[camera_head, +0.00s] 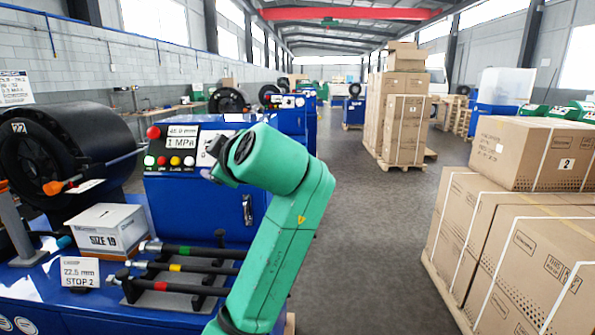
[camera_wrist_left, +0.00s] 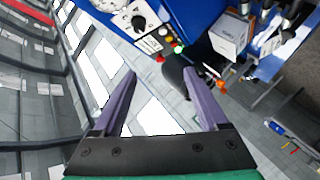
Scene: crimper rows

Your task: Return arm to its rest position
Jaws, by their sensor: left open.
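My left arm (camera_head: 285,235) is green and rises from the bottom middle of the head view, in front of the blue crimper machine. Its gripper (camera_head: 220,168) is beside the machine's control panel in that view and mostly hidden by the wrist. In the left wrist view the two purple fingers of the gripper (camera_wrist_left: 159,73) are spread apart with nothing between them. My right gripper is not in view.
The control panel (camera_head: 175,155) has coloured buttons. A white SIZE 19 box (camera_head: 107,229) and a rack of hoses (camera_head: 172,288) are on the blue bench. Stacked cartons (camera_head: 525,150) stand at right. The grey aisle floor (camera_head: 375,240) between is clear.

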